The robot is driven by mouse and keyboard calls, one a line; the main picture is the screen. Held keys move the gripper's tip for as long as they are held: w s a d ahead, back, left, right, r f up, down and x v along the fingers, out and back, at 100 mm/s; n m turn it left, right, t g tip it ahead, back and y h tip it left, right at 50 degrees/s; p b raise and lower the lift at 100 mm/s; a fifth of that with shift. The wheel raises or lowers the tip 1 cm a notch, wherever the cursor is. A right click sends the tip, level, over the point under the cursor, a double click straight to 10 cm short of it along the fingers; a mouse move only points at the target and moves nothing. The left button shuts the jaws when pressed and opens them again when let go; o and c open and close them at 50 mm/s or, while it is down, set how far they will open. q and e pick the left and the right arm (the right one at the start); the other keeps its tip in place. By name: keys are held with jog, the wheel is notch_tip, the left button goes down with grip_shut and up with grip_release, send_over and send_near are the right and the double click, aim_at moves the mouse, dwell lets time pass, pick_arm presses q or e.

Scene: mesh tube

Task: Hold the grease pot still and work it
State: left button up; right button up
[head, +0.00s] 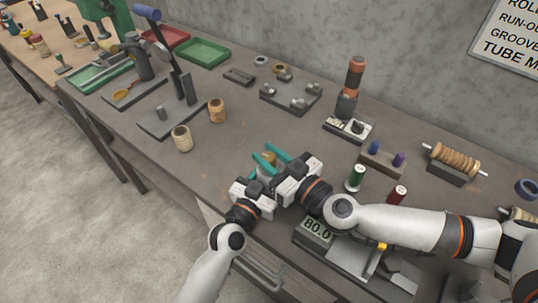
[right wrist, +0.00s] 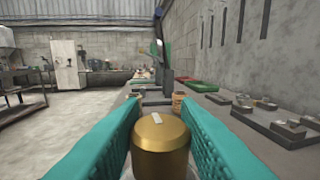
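The brass-coloured grease pot (head: 268,159) is small and mostly hidden in the head view. In the right wrist view its round brass top (right wrist: 160,136), with a small pale mark, fills the gap between two teal fingers. My right gripper (head: 272,157) has these fingers on either side of the pot, seemingly touching it. My left gripper (head: 250,195) is close beside the right one, nearer the table's front edge. Its fingers and any contact with the pot are hidden in the head view.
Two tan spools (head: 182,139) stand left of the grippers. A grey block with metal pieces (head: 291,97) lies behind. Bare tabletop surrounds the pot.

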jog(key=shift+a+m+t+h, duration=0.1)
jog(key=shift+m+t+h, duration=0.95)
jog(key=shift+h, duration=0.35)
jog(key=shift+c, duration=0.2)
jog(key=shift+m+t+h, duration=0.35)
jog(key=shift+m+h, duration=0.2)
jog(key=shift+h, duration=0.15)
jog(key=o, duration=1)
jog(key=shift+c, duration=0.2)
jog(key=shift+s, duration=0.1)
jog(key=v, duration=1.2)
